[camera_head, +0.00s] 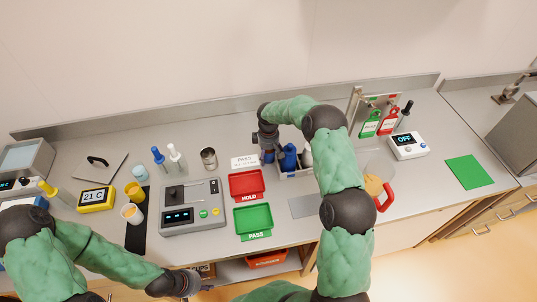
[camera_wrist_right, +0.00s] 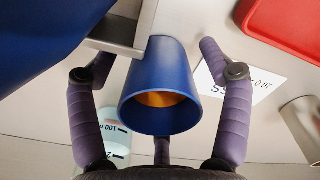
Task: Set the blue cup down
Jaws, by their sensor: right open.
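The blue cup (camera_wrist_right: 160,95) stands between the spread fingers of my right gripper (camera_wrist_right: 157,55) in the right wrist view. Orange material shows inside its mouth. The fingers are open, with gaps visible on both sides of the cup. In the head view my right gripper (camera_head: 268,147) is low over the counter at the left end of a grey caddy; it largely hides the cup. My left gripper (camera_head: 203,286) is at the counter's front edge at the bottom; its fingers are too small and dark to read.
The caddy holds a blue bottle (camera_head: 289,158) close beside the cup. A red HOLD tray (camera_head: 247,184), a green PASS tray (camera_head: 254,219) and a PASS card (camera_head: 244,162) lie to the left. A red-handled jug (camera_head: 376,186) is to the right.

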